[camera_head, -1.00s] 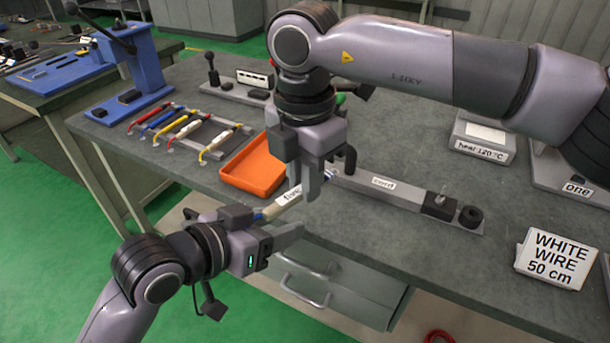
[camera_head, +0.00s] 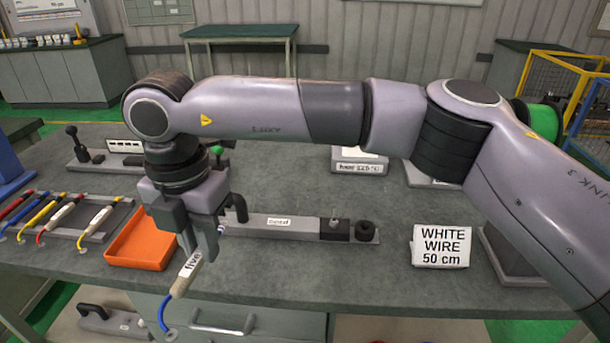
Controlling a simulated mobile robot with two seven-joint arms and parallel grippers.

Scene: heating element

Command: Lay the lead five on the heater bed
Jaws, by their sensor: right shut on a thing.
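The lead five (camera_head: 188,272) is a pale sleeve labelled "five" with a blue wire at its lower end. My right gripper (camera_head: 203,245) is shut on its upper part and holds it tilted near the table's front edge, the blue wire end hanging down. A box with a heat label (camera_head: 359,167), which looks like the heater, stands at the back middle; my right arm hides its top, so the bed cannot be made out. My left gripper is out of view.
An orange tray (camera_head: 142,242) lies left of the gripper, beside a rack of several coloured leads (camera_head: 80,215). A long grey fixture (camera_head: 300,229) lies behind and right. A "WHITE WIRE 50 cm" sign (camera_head: 441,246) stands at right. The mid-right table is mostly clear.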

